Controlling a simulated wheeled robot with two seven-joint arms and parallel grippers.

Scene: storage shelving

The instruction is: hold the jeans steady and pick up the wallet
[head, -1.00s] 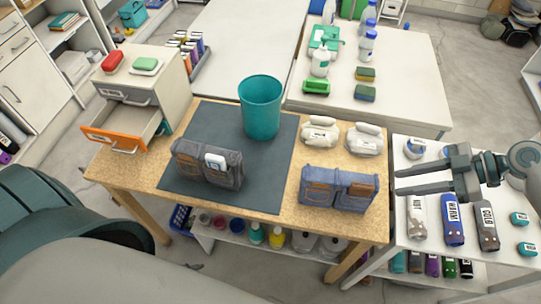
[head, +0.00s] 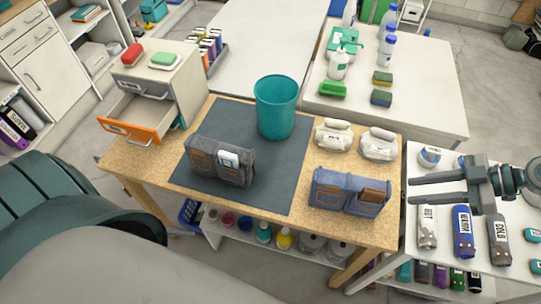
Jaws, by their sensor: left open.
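Folded blue jeans (head: 347,205) lie on the right part of the wooden table. A brown wallet (head: 375,194) sticks out of their right pocket, its lower part hidden; a brown patch shows at their left. Folded dark grey jeans (head: 222,174) lie on the dark mat, with a white card-like item (head: 229,159) in a pocket. My right gripper (head: 412,190) is right of the blue jeans, near the white side table in the picture. Its two fingers are apart and empty, pointing left. My left arm fills the lower left; its gripper is out of view.
A teal bin (head: 276,107) stands on the mat (head: 278,190) behind the grey jeans. Two white rolled bundles (head: 334,135) lie behind the blue jeans. An orange-fronted drawer (head: 131,131) stands open at left. Several labelled bottles (head: 464,232) lie on the white side table (head: 520,268).

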